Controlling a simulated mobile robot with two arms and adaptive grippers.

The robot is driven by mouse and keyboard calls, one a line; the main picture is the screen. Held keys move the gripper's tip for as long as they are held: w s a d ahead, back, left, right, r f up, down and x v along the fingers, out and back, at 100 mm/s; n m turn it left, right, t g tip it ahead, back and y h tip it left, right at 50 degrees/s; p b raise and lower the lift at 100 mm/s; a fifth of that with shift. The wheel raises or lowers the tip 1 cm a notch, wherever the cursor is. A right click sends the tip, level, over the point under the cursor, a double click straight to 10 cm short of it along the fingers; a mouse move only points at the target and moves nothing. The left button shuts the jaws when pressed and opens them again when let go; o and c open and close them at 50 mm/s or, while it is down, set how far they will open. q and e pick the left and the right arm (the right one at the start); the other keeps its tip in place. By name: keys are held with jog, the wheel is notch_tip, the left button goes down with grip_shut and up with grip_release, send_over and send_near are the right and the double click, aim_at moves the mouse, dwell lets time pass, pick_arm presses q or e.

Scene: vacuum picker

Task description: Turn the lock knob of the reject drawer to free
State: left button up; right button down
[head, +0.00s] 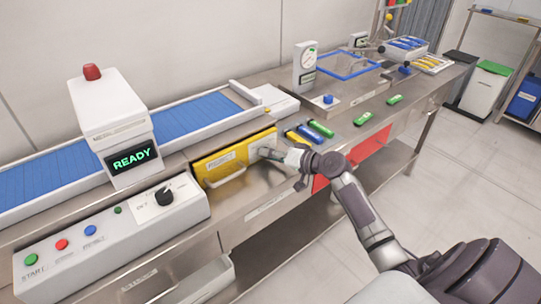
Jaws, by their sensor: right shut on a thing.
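The reject drawer (238,150) has a yellow front with a small label and a pale bar handle (226,177). It sits in the front of the steel bench, and its front looks flush. My right gripper (268,149) is at the right end of this yellow front. Its fingers are shut at the place on the panel where the lock knob appears to be. The knob itself is hidden by the fingers, so its angle cannot be read. My left gripper is out of view.
A control box (110,235) with several buttons and a black dial (163,196) stands to the left. Green, blue and yellow pieces (298,136) lie on the bench just above my right gripper. A red panel (368,160) is to the right.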

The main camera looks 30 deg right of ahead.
jog(key=shift+r, duration=0.1)
jog(key=c, duration=1.1)
grip_release()
jog(key=v, duration=1.2)
